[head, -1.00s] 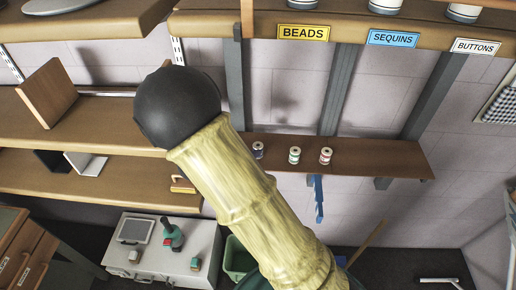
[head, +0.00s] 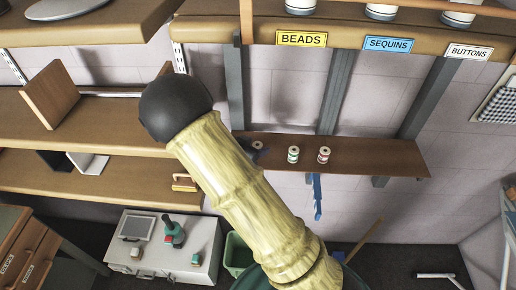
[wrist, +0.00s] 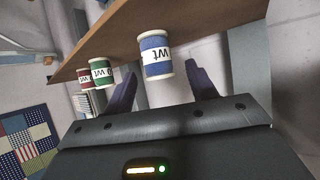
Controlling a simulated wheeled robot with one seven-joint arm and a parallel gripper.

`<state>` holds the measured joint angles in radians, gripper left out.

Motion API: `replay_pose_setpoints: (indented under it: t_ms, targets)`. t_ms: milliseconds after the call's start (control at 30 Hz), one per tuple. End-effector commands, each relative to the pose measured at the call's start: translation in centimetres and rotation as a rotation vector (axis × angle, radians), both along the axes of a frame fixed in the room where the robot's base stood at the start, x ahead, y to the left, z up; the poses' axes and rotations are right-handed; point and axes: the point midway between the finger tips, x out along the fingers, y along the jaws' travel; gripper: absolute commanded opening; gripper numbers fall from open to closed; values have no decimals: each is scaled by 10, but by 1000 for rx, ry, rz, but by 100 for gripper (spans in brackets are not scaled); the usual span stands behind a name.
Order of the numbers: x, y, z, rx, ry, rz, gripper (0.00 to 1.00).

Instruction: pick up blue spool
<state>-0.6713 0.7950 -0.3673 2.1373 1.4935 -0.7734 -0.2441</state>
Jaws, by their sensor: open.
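The blue spool (wrist: 156,56) stands on the edge of a brown shelf (wrist: 120,30), with a white label facing the wrist camera. My gripper (wrist: 160,70) is open, with one dark finger on each side of the blue spool in the wrist view. I cannot tell whether the fingers touch it. In the head view the blue spool (head: 257,146) is at the left end of the small shelf, partly hidden behind my arm and gripper.
A green spool (head: 293,154) and a red spool (head: 324,155) stand to the right on the same shelf. They also show at the left in the wrist view. A higher shelf bears BEADS (head: 301,39), SEQUINS and BUTTONS labels. The small shelf's right end is bare.

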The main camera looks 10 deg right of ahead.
Motion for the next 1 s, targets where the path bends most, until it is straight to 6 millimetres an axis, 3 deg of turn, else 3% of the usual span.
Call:
replay_pose_setpoints:
  t_ms: [367, 600, 633, 1000]
  targets:
    - [0, 1, 0, -1, 1, 0, 57]
    - [0, 1, 0, 0, 0, 1, 12]
    - [0, 1, 0, 0, 0, 1, 9]
    - [0, 1, 4, 0, -1, 1, 9]
